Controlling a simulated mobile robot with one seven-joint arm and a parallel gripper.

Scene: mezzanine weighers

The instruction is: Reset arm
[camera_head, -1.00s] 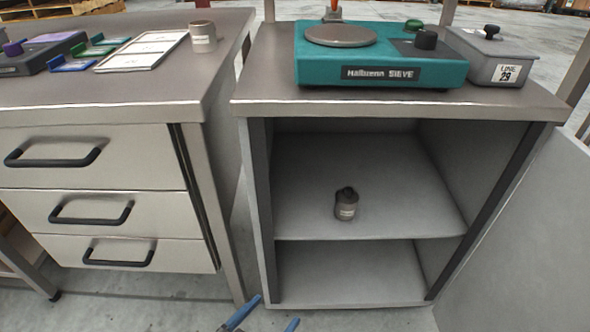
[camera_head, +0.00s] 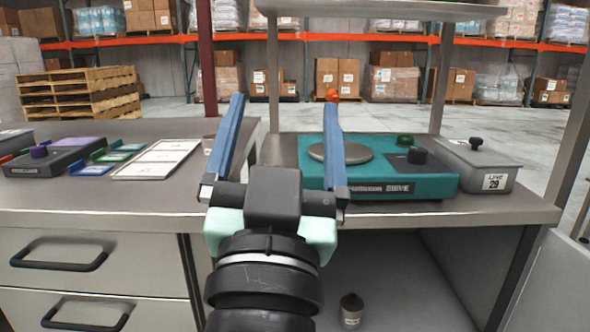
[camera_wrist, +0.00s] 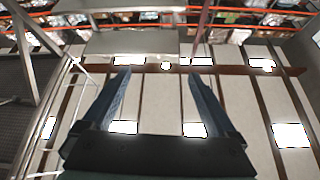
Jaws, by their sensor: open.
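My gripper (camera_head: 280,125) is raised in front of the bench in the head view, its two blue fingers spread wide and pointing up. Nothing is between the fingers. They also show spread and empty in the wrist view (camera_wrist: 158,95), against the ceiling and its lights. In the head view a small grey weight with a dark knob (camera_head: 351,312) stands inside the open cabinet below the right worktop.
The teal sieve scale (camera_head: 430,187) and a grey lidded box (camera_head: 478,165) labelled "LINE 29" stand on the right worktop. A grey cup (camera_head: 209,144), partly hidden by my gripper, and a white tray (camera_head: 157,159) are on the left bench. The cabinet door (camera_head: 555,285) stands open at right.

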